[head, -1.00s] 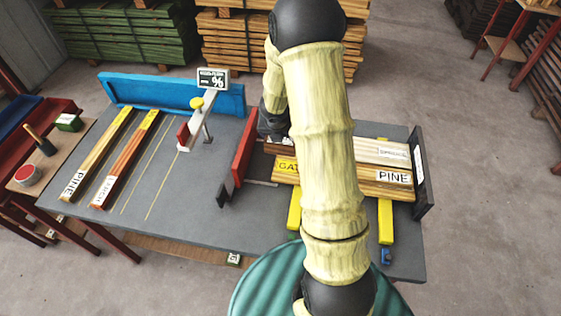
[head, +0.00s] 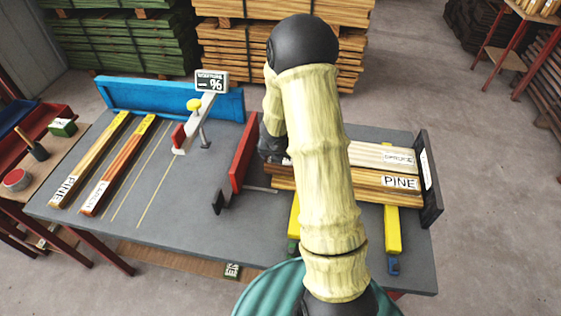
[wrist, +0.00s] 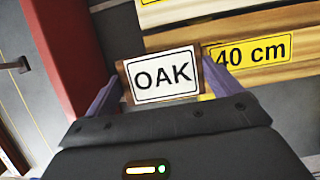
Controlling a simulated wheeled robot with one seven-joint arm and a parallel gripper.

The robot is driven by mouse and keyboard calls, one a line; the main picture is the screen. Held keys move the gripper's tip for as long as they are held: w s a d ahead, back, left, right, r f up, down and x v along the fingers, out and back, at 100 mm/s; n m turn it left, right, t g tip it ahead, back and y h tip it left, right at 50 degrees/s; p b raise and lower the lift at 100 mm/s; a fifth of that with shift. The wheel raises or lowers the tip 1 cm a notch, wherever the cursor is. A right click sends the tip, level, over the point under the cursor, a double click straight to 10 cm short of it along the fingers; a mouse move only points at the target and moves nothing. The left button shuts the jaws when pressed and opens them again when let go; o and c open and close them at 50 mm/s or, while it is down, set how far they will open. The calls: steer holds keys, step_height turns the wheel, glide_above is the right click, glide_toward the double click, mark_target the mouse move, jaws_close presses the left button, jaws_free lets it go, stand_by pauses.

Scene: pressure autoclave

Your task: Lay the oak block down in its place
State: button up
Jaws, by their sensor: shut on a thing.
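The oak block shows in the wrist view as a brown wooden end with a white OAK label (wrist: 163,76). My gripper (wrist: 163,85) is shut on it, one finger on each side of the label. In the head view my gripper (head: 271,147) is mostly hidden behind my own arm, just right of the red upright plate (head: 241,150). The rest of the block is hidden there. A board labelled PINE (head: 400,183) and a paler board (head: 375,157) lie right of my gripper. In the wrist view a board with a 40 cm label (wrist: 250,52) is close beside the block.
A dark end plate (head: 428,180) bounds the boards on the right, over yellow bars (head: 393,230). Left, PINE (head: 92,160) and orange LARCH (head: 118,165) strips lie beside thin lines on the grey table. The table's front left is clear.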

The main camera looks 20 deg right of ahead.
steer(key=shift+f, duration=0.65)
steer(key=shift+f+b, duration=0.2)
steer(key=shift+b, duration=0.15)
steer(key=o, duration=0.9)
steer(key=shift+c, duration=0.2)
steer(key=shift+r, duration=0.15)
steer(key=shift+w+r+p, duration=0.1)
steer(key=shift+r+p, duration=0.05)
steer(key=shift+p, duration=0.2)
steer(key=p+v, duration=0.5)
steer(key=v, duration=0.7)
steer(key=shift+s, duration=0.2)
